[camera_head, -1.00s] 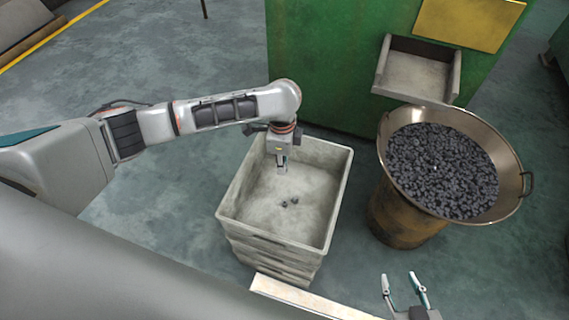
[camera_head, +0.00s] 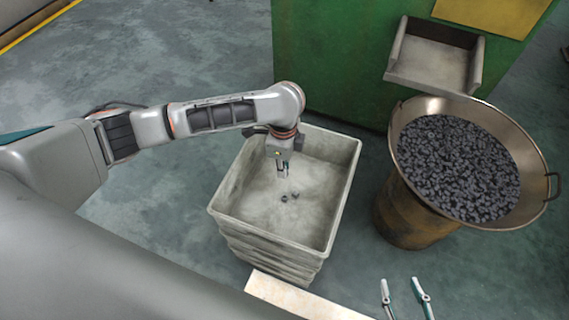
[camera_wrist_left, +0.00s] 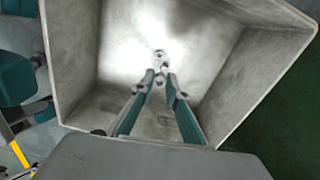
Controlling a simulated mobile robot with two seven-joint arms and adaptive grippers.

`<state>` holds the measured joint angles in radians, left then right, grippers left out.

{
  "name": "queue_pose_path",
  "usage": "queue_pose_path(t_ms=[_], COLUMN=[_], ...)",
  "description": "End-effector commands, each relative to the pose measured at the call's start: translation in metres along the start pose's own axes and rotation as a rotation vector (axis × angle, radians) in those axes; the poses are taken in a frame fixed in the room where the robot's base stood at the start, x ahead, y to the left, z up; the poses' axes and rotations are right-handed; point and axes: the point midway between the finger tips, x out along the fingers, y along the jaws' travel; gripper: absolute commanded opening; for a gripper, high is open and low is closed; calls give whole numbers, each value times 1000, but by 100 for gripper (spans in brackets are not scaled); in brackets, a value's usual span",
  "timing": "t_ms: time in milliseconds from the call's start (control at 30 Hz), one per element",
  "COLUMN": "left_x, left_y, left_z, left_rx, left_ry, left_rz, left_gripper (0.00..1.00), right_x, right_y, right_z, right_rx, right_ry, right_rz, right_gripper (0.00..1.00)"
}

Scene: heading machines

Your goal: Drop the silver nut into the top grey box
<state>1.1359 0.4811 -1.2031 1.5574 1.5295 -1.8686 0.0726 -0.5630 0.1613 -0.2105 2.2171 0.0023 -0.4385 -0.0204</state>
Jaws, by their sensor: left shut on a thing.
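The top grey box (camera_head: 325,205) is an open bin on top of a stack, in the middle of the head view. My left gripper (camera_head: 282,175) points down inside the outline of its opening. In the left wrist view its fingers (camera_wrist_left: 160,76) close on the small silver nut (camera_wrist_left: 159,58), with the pale box floor behind. The nut is too small to make out in the head view. Two small dark pieces (camera_head: 289,197) lie on the box floor. My right gripper (camera_head: 402,287) is open and empty at the bottom edge of the head view.
A wide metal pan (camera_head: 540,165) full of dark small parts stands on a rusty drum (camera_head: 405,215) right of the box. A green machine (camera_head: 330,60) with a grey chute (camera_head: 435,62) stands behind. A pale board edge (camera_head: 290,297) lies in front.

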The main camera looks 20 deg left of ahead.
Motion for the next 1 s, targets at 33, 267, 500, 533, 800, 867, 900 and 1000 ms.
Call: queue_pose_path(t_ms=[33, 267, 500, 533, 800, 867, 900, 1000], left_x=[-2, -1, -1, -1, -27, -39, -48, -69], left_y=[-1, -1, 0, 0, -2, -2, -2, -2], left_z=[0, 0, 0, 0, 0, 1, 1, 0], left_rx=[0, 0, 0, 0, 3, 1, 3, 2], left_ry=[0, 0, -1, -1, 0, 0, -1, 0], left_rz=[-2, -2, -1, -1, -6, -6, -7, -7], left_gripper=[0, 34, 34, 34, 34, 34, 34, 34], right_x=[0, 0, 0, 0, 0, 0, 0, 0], right_y=[0, 0, 0, 0, 0, 0, 0, 0], right_z=[-1, -1, 0, 1, 2, 1, 1, 1], right_rx=[-1, -1, 0, 1, 1, 1, 1, 1], right_ry=[1, 2, 1, -2, -3, -3, -3, -2], right_rz=[0, 0, 0, 0, 0, 1, 1, 0], right_gripper=[40, 40, 40, 40, 40, 40, 40, 40])
